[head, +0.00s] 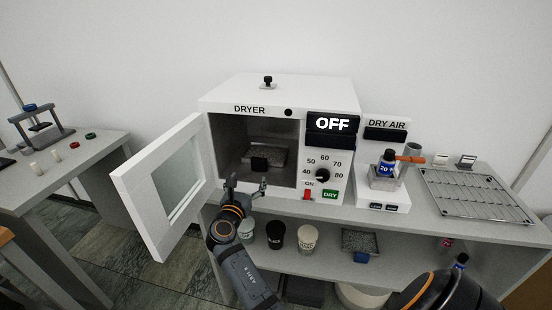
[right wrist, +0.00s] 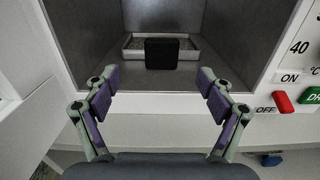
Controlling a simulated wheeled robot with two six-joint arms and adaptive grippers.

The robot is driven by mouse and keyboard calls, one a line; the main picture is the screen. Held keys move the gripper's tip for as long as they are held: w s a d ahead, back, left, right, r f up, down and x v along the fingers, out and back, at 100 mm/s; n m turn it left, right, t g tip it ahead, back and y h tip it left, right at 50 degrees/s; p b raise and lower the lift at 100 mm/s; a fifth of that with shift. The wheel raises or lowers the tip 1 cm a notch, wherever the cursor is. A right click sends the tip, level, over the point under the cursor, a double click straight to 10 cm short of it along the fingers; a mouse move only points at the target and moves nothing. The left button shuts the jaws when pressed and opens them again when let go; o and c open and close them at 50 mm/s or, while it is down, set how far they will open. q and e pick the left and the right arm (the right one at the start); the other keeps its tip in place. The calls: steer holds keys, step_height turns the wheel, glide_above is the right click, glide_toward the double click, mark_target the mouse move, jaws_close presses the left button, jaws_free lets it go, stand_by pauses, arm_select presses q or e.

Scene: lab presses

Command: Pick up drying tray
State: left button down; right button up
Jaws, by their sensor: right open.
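The drying tray (head: 272,155), a shallow grey metal tray, sits inside the open dryer (head: 228,135). It has a black block-like handle (head: 259,164) at its front. The tray (right wrist: 188,55) also shows in the right wrist view, behind its black handle (right wrist: 161,53). My right gripper (head: 246,187) is open and empty in front of the dryer's opening, with the handle ahead between its fingers but apart from them. My left gripper is not in view.
The dryer door (head: 165,187) stands open to the left. The dryer panel (head: 332,122) reads OFF. Cups (head: 307,238) and another tray (head: 361,240) are on the lower shelf.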

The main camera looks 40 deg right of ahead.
mark_target(258, 161)
steer(key=shift+w+d, duration=0.15)
steer(key=shift+w, duration=0.2)
steer(key=b+x, duration=0.1)
steer(key=x, duration=0.3)
steer(key=shift+f+b, duration=0.1)
steer(key=shift+b, duration=0.3)
steer(key=shift+w+d, duration=0.15)
steer(key=shift+d, duration=0.05)
steer(key=shift+w+d+b, duration=0.15)
steer(key=shift+d+b, duration=0.2)
steer(key=b+x, duration=0.2)
steer(key=x, duration=0.2)
steer(key=shift+d, duration=0.3)
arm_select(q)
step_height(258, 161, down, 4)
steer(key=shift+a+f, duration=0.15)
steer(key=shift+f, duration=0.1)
arm_select(e)
steer(key=shift+r, duration=0.25)
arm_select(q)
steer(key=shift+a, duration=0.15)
arm_select(e)
steer(key=c, duration=1.4)
